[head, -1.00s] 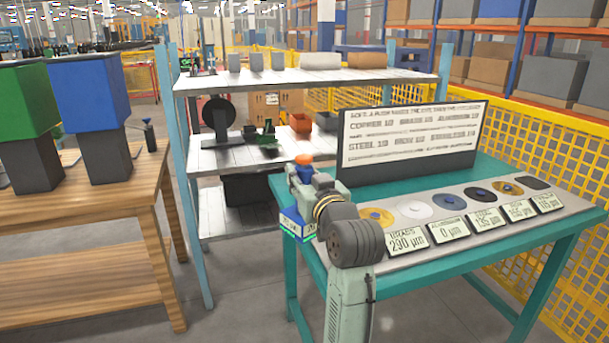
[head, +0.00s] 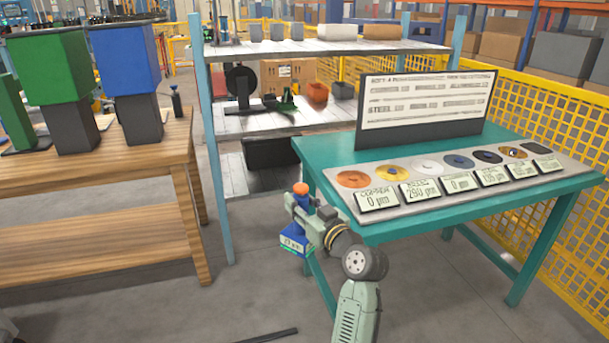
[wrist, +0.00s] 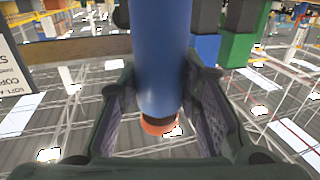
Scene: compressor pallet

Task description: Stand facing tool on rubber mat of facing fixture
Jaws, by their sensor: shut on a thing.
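The tool in my gripper has a blue body (head: 299,203), an orange cap and a green-edged base with a small display. My gripper (head: 310,218) is shut on it and holds it roughly upright in the air, off the left front corner of the teal table. In the wrist view the blue body (wrist: 160,45) stands between the fingers (wrist: 163,95), with the orange end below. On the table a grey strip (head: 400,212) carries several coloured discs with displays and a dark square pad (head: 537,147) at its right end. I cannot tell whether that pad is the rubber mat.
A dark sign board (head: 425,115) stands behind the strip on the teal table (head: 455,222). A shelf rack (head: 225,122) stands behind the tool. A wooden bench (head: 95,182) with green and blue blocks is at left. Yellow mesh fencing (head: 560,110) lies behind. Floor is open in front.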

